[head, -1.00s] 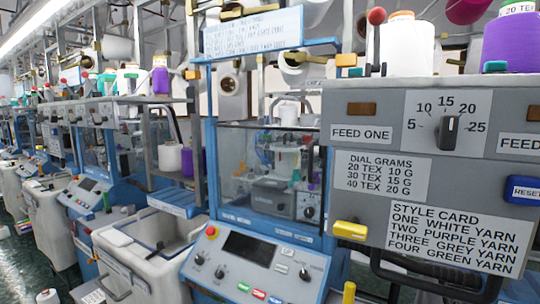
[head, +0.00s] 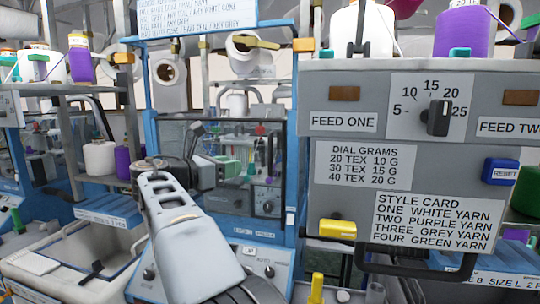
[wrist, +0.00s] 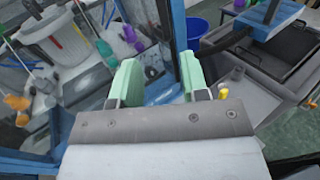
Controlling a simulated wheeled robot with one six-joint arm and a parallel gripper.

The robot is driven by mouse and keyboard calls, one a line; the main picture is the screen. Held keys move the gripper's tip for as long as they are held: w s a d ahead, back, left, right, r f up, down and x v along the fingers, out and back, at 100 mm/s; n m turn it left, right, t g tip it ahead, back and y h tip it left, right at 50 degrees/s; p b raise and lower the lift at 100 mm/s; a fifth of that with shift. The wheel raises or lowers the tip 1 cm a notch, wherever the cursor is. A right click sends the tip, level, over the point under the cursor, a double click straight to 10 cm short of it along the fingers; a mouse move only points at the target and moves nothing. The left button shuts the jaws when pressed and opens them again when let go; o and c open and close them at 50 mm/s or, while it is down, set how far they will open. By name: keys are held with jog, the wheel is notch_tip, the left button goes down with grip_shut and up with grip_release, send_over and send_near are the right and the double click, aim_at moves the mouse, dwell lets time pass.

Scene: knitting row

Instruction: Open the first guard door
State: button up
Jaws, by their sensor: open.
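The first guard door (head: 172,133) is a clear pane within the blue frame of the nearest knitting machine, left of the grey feed panel in the head view. It looks shut, with machine parts showing through it. My gripper (wrist: 157,68) has two pale green fingers, apart and empty. In the head view it is in front of the pane, partly hidden by my arm. In the wrist view a blue upright (wrist: 178,25) rises beyond the gap between the fingers. I cannot tell whether they touch anything, and no door handle shows clearly.
The grey feed panel (head: 318,165) with dial and style card stands close on the right, a yellow handle (head: 338,229) at its lower left. A blue control console lies below the door. The wrist view shows a blue bucket (wrist: 193,28).

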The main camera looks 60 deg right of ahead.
aim_at(270, 170)
jog(key=shift+s+r+p+x, duration=0.1)
jog(key=shift+r+p+x, duration=0.2)
jog(key=shift+x, duration=2.05)
jog(key=shift+s+r+p+x, duration=0.15)
jog(key=shift+p+x, duration=0.25)
jog(key=shift+x, duration=1.9)
jog(key=shift+r+p+x, duration=0.25)
jog(key=shift+p+x, duration=0.1)
jog(key=shift+x, duration=2)
grip_shut()
jog(key=shift+a, duration=0.1)
